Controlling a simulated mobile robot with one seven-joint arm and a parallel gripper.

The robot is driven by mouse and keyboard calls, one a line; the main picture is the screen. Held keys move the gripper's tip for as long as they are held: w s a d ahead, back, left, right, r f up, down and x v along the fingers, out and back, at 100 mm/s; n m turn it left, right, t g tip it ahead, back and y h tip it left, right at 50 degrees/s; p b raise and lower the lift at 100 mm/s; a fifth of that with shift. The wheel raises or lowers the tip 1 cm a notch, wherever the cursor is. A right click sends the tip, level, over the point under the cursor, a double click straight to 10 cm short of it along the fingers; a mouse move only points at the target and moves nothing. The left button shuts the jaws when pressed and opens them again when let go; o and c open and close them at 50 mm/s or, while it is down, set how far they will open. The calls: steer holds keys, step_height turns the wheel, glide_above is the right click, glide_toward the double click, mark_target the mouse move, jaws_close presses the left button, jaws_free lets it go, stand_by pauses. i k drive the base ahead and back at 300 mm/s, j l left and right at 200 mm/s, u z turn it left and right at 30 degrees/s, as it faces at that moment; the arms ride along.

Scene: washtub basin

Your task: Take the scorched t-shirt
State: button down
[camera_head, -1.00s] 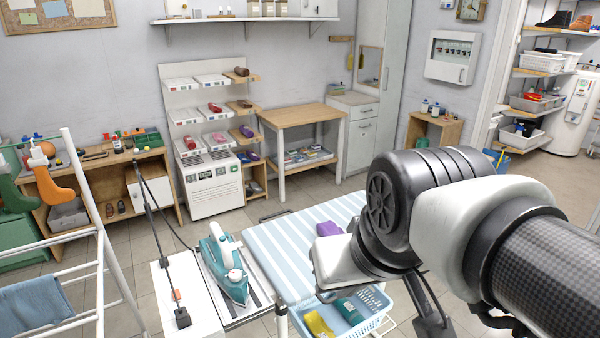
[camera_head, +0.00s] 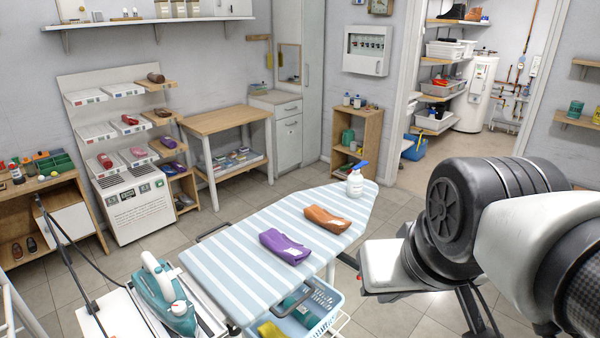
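A folded purple garment (camera_head: 285,246) lies near the middle of the striped ironing board (camera_head: 225,262). A folded orange-brown garment (camera_head: 327,219) lies beside it, further right and back. A yellow folded cloth (camera_head: 272,332) and a teal one (camera_head: 299,306) are in the light-blue basket (camera_head: 328,313) below the board's front edge. No scorch mark can be made out on any of them, so I cannot tell which is the scorched t-shirt. My arm fills the lower right, to the right of the board. My gripper's fingertips are not visible.
A teal iron (camera_head: 168,298) stands at the board's left end. A white bottle with a blue top (camera_head: 355,182) stands near its right tip. A wooden table (camera_head: 226,121) and a shelf rack (camera_head: 113,150) stand behind.

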mark_target(336, 224)
steer(key=u, duration=0.5)
steer(key=i+l+u, duration=0.35)
steer(key=l+u, duration=0.15)
steer(key=l, duration=0.15)
steer(key=i+l+u, duration=0.1)
steer(key=l+u, duration=0.15)
steer(key=i+l, duration=0.15)
steer(key=l, duration=0.35)
steer(key=i+l+u, duration=0.1)
steer(key=l, duration=0.4)
steer(key=i+l, duration=0.15)
steer(key=l, duration=0.35)
steer(key=i+l+u, duration=0.1)
steer(key=l, duration=0.45)
